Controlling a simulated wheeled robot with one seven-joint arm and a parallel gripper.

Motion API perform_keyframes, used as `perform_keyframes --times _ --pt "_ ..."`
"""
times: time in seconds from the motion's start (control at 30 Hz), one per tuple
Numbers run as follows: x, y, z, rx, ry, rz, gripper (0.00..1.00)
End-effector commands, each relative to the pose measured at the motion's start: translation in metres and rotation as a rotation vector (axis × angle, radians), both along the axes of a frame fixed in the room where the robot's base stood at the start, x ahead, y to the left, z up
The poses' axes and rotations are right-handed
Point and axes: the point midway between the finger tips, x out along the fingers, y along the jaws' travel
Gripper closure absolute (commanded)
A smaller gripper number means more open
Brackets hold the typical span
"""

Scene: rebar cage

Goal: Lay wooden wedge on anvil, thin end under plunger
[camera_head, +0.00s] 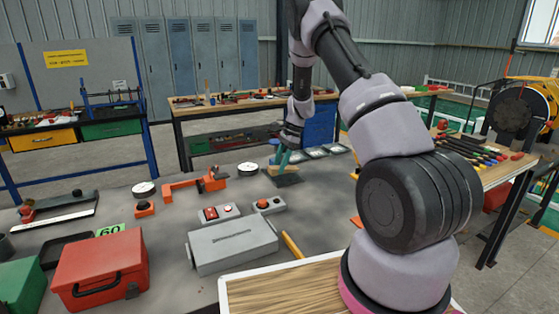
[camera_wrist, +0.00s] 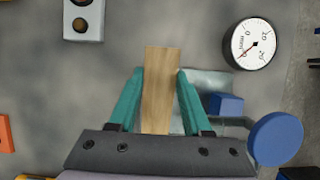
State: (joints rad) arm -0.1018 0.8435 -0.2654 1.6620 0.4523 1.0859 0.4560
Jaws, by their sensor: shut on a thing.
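My gripper (camera_wrist: 160,85) is shut on the wooden wedge (camera_wrist: 160,85), a light tan block between its two green fingers in the wrist view. The wedge points away from the palm, and its far end sticks out past the fingertips. In the head view my gripper (camera_head: 284,160) is over the far part of the grey table, with a sliver of the wedge (camera_head: 285,169) showing above a dark plate (camera_head: 288,180). In the wrist view a pale metal plate (camera_wrist: 205,82) with a blue block (camera_wrist: 226,103) lies right of the wedge. I cannot clearly identify the anvil or plunger.
A white dial gauge (camera_wrist: 252,44) lies to the upper right in the wrist view. On the table are an orange clamp-like tool (camera_head: 190,186), button boxes (camera_head: 220,213), a grey box (camera_head: 232,246) and a red case (camera_head: 100,270). A blue disc (camera_wrist: 277,138) is right of my gripper.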

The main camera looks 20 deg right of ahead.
Motion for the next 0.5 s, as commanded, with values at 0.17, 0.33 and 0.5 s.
perform_keyframes --times 0.17,0.33,0.5 --pt "0.0 0.0 -0.015 0.0 0.001 -0.001 1.0" --pt "0.0 -0.001 -0.027 0.0 0.002 -0.001 1.0" --pt "0.0 0.0 -0.035 0.0 0.0 -0.001 1.0"
